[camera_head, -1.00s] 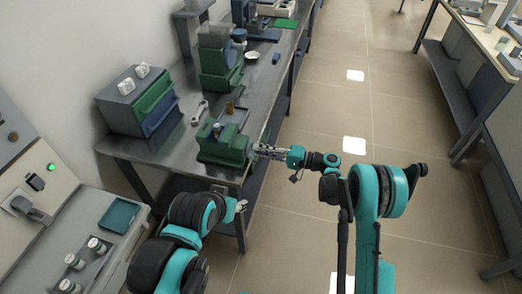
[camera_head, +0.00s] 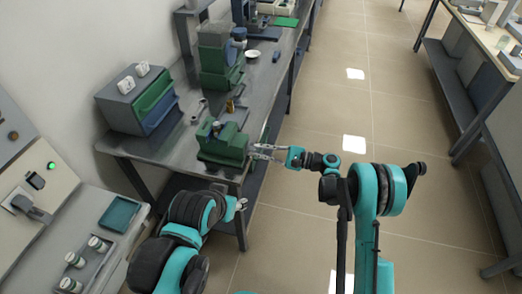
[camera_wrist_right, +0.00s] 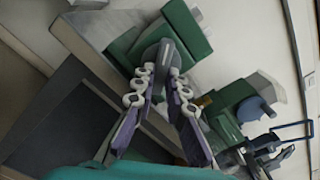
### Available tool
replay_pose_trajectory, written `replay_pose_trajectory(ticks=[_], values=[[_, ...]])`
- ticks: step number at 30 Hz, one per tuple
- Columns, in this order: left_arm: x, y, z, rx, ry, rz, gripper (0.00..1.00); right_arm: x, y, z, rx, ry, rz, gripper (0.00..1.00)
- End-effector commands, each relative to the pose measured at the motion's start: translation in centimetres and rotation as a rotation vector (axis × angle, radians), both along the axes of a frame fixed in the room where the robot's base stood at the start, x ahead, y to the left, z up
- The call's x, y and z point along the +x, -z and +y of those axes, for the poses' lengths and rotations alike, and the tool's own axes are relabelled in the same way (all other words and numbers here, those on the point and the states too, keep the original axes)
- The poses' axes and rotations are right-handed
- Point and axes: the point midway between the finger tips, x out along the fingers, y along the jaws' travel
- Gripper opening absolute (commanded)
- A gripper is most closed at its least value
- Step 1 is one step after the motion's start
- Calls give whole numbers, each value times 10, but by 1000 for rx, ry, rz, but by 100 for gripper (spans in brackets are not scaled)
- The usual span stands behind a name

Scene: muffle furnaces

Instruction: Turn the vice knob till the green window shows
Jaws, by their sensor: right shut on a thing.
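The green vice (camera_head: 222,150) stands at the near end of the steel bench, with a small grey part on top. My right gripper (camera_head: 256,151) reaches it from the right, at its right end. In the right wrist view, the two fingers of my right gripper (camera_wrist_right: 158,72) are closed on the grey vice knob (camera_wrist_right: 157,57), with green vice parts behind it. The fingers hide part of the knob. I cannot make out a green window. My left gripper (camera_head: 240,205) shows only as a small pale tip below the vice; its state is unclear.
The steel bench (camera_head: 180,150) also bears a grey box with green and blue fronts (camera_head: 150,103) and another green machine (camera_head: 220,65). A small brass piece (camera_head: 230,105) lies behind the vice. The floor to the right is open.

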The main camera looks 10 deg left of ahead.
Motion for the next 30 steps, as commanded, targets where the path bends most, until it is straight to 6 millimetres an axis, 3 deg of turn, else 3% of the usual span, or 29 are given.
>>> replay_pose_trajectory(ticks=[30], values=[[0,0,0,0,0,0,46,-7,3,0,30,1,964,0]])
